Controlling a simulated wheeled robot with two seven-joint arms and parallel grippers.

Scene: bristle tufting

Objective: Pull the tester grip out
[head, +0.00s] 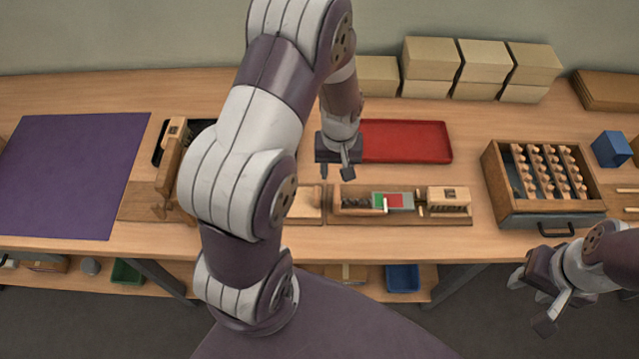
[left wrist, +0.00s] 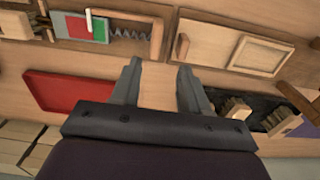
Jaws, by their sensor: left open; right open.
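The tester is a long wooden tray (head: 345,218) at the front middle of the bench, holding a dark coil spring (head: 356,202) and a green, red and grey plate (head: 394,201) with a white pointer. Small brass-coloured pieces (head: 420,210) stand between the plate and a slotted wooden block (head: 449,196); I cannot tell for sure which part is the grip. My left gripper (head: 335,173) is open and empty above the bench, behind the tester's left end. In the left wrist view the spring (left wrist: 130,33) lies beyond its fingers. My right gripper (head: 532,303) is open and empty off the front edge at right.
A red tray (head: 410,142) lies behind the tester. A framed wooden board (head: 305,203) sits at its left, and a wooden stand (head: 150,203) further left. A drawer box with pegs (head: 490,173) stands at right. Pale boxes (head: 431,59) line the back.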

